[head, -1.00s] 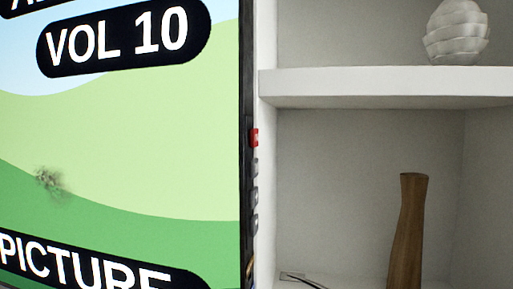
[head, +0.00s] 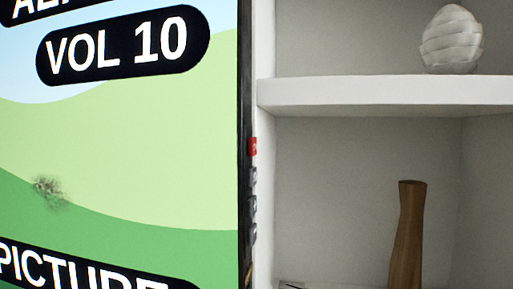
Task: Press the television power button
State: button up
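The television (head: 130,140) fills the left half of the head view, close up. Its screen is on and shows green hills, a "VOL 10" label and a "PICTURE" label cut off at the bottom. On its right side edge is a small red button (head: 252,147). Several grey buttons (head: 252,205) sit in a column below the red one. Which one is the power button cannot be read; the red one stands out by colour. My gripper is not in view.
White shelving stands to the right of the television. A white ribbed vase (head: 452,42) stands on the upper shelf (head: 385,92). A tall brown wooden vase (head: 408,235) stands in the lower compartment. A thin object (head: 292,285) lies at the bottom edge, mostly cut off.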

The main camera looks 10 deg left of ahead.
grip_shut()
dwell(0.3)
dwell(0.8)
